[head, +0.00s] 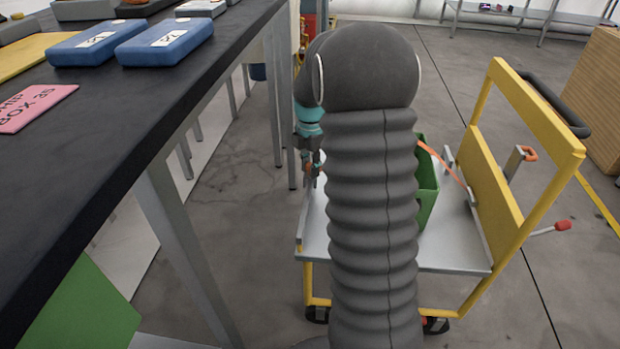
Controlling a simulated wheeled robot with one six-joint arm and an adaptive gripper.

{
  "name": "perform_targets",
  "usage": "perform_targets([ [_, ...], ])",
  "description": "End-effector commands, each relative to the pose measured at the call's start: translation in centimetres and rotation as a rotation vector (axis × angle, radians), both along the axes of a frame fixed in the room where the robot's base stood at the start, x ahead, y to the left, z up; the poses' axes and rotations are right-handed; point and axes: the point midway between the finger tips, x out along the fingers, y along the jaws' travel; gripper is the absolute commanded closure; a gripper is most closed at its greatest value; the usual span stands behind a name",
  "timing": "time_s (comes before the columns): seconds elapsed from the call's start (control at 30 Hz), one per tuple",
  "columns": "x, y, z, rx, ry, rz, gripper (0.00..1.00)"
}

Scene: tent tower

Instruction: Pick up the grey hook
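My gripper (312,172) points down over the left edge of the cart, small and partly covered by my own grey arm. Whether its fingers are open or shut is too small to tell. I cannot clearly make out a grey hook. A grey piece with an orange end (529,153) shows at the cart's yellow panel, but I cannot tell whether it is a hook. My arm hides the middle of the cart's deck.
The cart (455,250) has a yellow frame and carries a green bin (428,190), partly hidden. A dark table (130,130) on the left bears blue boxes (166,42) and a pink card (35,106). A red-tipped rod (562,226) sticks out right.

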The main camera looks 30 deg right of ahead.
Motion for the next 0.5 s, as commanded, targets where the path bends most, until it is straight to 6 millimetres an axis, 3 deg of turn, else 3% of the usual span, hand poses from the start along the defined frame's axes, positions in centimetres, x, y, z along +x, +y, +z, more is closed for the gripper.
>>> perform_targets([
  [0.07,0.0,0.0,0.0,0.000,0.000,0.000,1.00],
  [0.37,0.0,0.0,0.1,-0.001,-0.001,0.000,1.00],
  [0.5,0.1,0.0,1.4,-0.001,-0.004,0.000,1.00],
])
